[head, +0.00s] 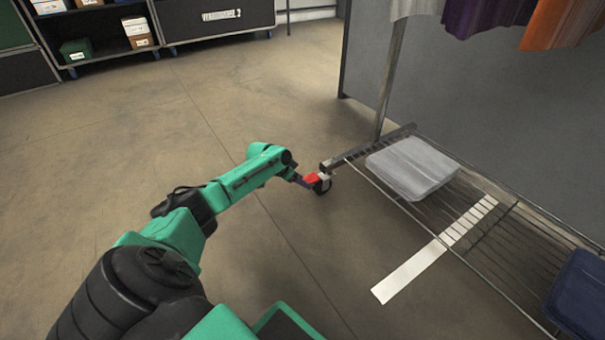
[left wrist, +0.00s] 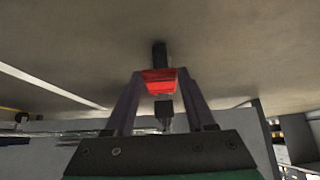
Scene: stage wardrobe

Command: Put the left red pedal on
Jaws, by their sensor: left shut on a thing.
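The red pedal (head: 311,178) is small and sits at the caster wheel (head: 323,187) on the near left corner of the wire-shelf rack. My left gripper (head: 303,181) reaches it low over the floor. In the left wrist view the two fingers stand on either side of the red pedal (left wrist: 158,82), shut on it. Dark caster parts show above and below the pedal there. I cannot tell the pedal's exact tilt. My right gripper is not in view.
The rack's wire shelf (head: 490,243) carries a clear lidded box (head: 412,166) and a dark blue bin (head: 580,295). Clothes (head: 487,14) hang above it. A pale striped strip (head: 412,272) runs partly under the shelf. Open floor (head: 110,150) lies left, with shelving (head: 100,50) behind.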

